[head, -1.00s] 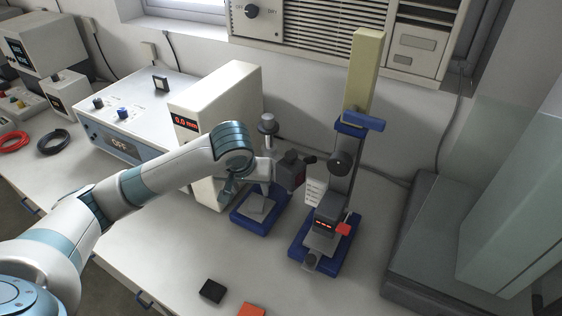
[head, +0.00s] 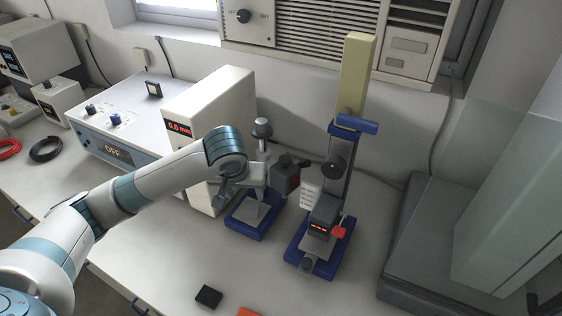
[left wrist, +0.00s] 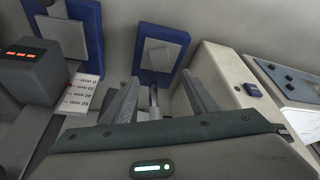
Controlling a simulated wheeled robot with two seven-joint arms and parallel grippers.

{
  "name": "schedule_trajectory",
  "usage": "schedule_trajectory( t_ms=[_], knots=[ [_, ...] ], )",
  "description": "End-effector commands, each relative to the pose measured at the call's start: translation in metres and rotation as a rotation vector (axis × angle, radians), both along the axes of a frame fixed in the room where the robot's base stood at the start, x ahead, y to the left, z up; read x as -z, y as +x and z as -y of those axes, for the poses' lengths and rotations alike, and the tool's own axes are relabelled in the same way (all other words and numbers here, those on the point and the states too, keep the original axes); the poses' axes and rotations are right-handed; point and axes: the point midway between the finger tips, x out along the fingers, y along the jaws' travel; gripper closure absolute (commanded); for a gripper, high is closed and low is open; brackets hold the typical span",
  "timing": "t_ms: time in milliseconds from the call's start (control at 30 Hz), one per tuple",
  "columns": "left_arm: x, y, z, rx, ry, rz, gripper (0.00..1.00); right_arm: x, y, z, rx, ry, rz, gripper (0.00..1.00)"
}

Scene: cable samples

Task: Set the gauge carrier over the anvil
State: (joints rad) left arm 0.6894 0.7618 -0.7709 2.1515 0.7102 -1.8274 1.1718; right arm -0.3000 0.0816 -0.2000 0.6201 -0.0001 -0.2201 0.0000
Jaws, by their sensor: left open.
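The anvil is a pale square plate (head: 251,213) on the blue base of the left stand; it also shows in the left wrist view (left wrist: 158,57). A post with a round cap (head: 262,129) rises behind it. A dark grey block (head: 287,178), apparently the gauge carrier, sits right of the post, off to the anvil's side. My left gripper (head: 258,177) is at the stand, above the anvil and left of the block. In the left wrist view its fingers (left wrist: 157,98) are apart, with a thin metal rod between them; contact cannot be told. My right gripper is not in view.
A second stand with a blue base (head: 296,252), tall column and red-lit display block (head: 322,222) stands close on the right. A tall white box (head: 236,100) is close on the left. A small black block (head: 208,297) lies in front. The front table is mostly clear.

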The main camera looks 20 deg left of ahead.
Motion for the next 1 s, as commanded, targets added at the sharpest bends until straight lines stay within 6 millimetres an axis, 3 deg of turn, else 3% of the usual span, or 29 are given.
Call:
schedule_trajectory(
  t_ms=[100, 267, 467, 1000],
  knots=[
    [0.0, 0.0, 0.0, 0.001, 0.0, 0.0, 0.54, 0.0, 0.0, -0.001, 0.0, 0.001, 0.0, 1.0],
    [-0.004, 0.003, 0.003, 0.044, 0.015, -0.003, 0.54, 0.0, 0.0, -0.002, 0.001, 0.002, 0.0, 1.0],
    [-0.019, 0.011, 0.015, 0.252, 0.083, -0.022, 0.54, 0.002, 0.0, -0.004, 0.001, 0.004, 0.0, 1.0],
    [-0.103, 0.038, 0.065, 1.316, 0.482, -0.115, 0.54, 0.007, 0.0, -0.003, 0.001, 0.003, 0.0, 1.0]
  ],
)
